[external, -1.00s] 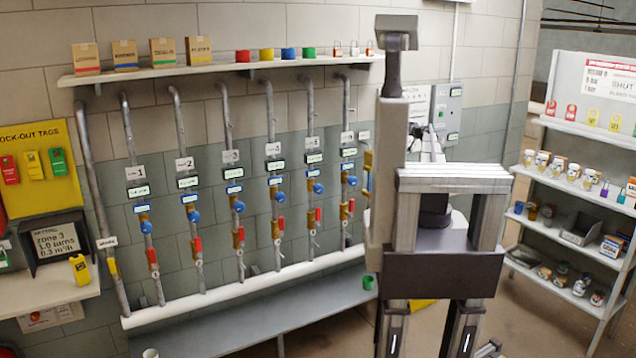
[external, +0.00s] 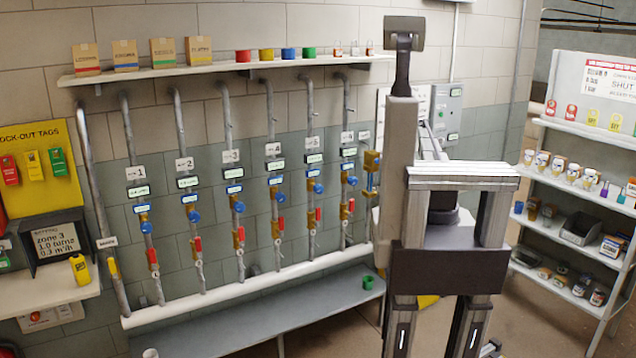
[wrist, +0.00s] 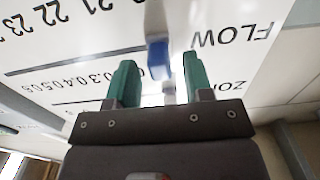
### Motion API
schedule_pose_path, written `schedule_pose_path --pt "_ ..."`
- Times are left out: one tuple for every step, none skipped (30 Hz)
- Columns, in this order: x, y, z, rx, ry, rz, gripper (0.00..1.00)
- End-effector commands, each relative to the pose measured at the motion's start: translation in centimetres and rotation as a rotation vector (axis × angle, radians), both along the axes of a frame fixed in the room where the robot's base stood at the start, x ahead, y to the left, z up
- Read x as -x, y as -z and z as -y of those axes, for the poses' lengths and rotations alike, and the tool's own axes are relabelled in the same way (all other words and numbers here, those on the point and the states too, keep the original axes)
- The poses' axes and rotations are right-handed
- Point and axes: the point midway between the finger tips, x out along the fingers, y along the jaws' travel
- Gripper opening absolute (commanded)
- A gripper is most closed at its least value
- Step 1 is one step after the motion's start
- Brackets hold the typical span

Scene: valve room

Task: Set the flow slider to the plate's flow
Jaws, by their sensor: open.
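The plate (external: 56,241) stands on the left ledge in a dark frame and reads zone 3, 1.0 turns and 0.3 m³/h. In the wrist view a white board (wrist: 75,50) shows upside down, with the word FLOW, a row of decimals and larger numbers 21, 22, 23. A blue-ended grey piece (wrist: 158,58), which looks like the slider's knob, shows between my gripper's green fingers. My gripper (wrist: 160,68) is open, its fingers apart on both sides of the blue piece; I see no contact. In the external view my arm hides the gripper and slider.
Several numbered vertical pipes with blue and red handles line the wall above a white pipe (external: 250,286). A wall shelf (external: 215,68) holds boxes and coloured cups. A stocked rack (external: 575,180) stands at right. A low bench (external: 250,318) runs under the pipes.

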Motion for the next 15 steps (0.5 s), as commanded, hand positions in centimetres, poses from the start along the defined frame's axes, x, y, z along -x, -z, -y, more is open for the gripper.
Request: schedule_pose_path --pt "-0.85 0.0 -0.46 0.0 -0.001 0.0 0.47" --pt "-1.09 0.0 -0.64 0.0 0.0 0.0 0.47" --pt "-1.27 0.0 -0.79 0.0 0.0 0.0 0.47" --pt "-1.35 0.0 -0.85 0.0 0.0 0.0 0.47" --pt "-1.37 0.0 -0.89 0.0 0.0 0.0 0.47" --pt "-1.35 0.0 -0.9 0.0 0.0 0.0 0.47" --pt "-1.33 0.0 -0.89 0.0 0.0 0.0 0.47" --pt "-1.31 0.0 -0.88 0.0 0.0 0.0 0.47" --pt "-1.3 0.0 -0.89 0.0 0.0 0.0 0.47" --pt "-1.29 0.0 -0.88 0.0 0.0 0.0 0.47" --pt "-1.29 0.0 -0.88 0.0 0.0 0.0 0.44" --pt "-1.29 0.0 -0.88 0.0 0.0 0.0 0.4" --pt "-1.29 0.0 -0.87 0.0 0.0 0.0 0.37" --pt "-1.28 0.0 -0.87 0.0 0.0 0.0 0.34" --pt "-1.28 0.0 -0.88 0.0 0.0 0.0 0.31"
